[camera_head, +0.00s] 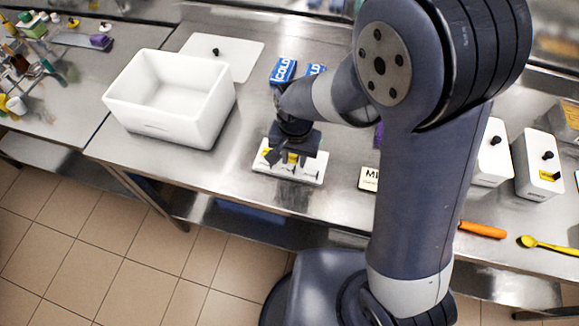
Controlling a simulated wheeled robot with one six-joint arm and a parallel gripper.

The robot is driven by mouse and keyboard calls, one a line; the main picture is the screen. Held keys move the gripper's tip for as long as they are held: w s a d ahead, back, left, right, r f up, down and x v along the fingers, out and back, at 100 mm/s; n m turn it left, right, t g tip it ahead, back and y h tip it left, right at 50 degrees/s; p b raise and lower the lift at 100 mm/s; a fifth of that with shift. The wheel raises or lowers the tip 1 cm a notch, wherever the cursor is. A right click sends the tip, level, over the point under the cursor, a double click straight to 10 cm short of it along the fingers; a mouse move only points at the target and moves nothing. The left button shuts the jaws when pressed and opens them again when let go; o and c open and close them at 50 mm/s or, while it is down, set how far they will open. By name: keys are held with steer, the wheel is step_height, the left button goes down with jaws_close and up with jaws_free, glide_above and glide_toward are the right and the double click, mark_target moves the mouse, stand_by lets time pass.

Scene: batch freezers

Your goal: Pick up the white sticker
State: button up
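My gripper (285,153) points down just above a small white tray (265,167) near the front edge of the steel counter. Small yellow and white pieces show on the tray around the fingers. I cannot tell which piece is the white sticker, as the gripper and wrist hide part of the tray. It is too small to tell whether the fingers touch or hold a piece, or how far apart they are. A whitish label with dark letters (369,179) lies on the counter right of the tray, partly behind my arm.
A large open white bin (130,114) stands left, with a white lid (238,52) behind it. Blue cold packs (283,70) lie behind my gripper. White lidded containers (535,165), an orange-handled tool (482,229) and a yellow spoon (545,244) are at right.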

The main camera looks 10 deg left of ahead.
mark_target(294, 168)
steer(key=shift+f, duration=1.75)
steer(key=shift+c, duration=0.6)
jaws_close()
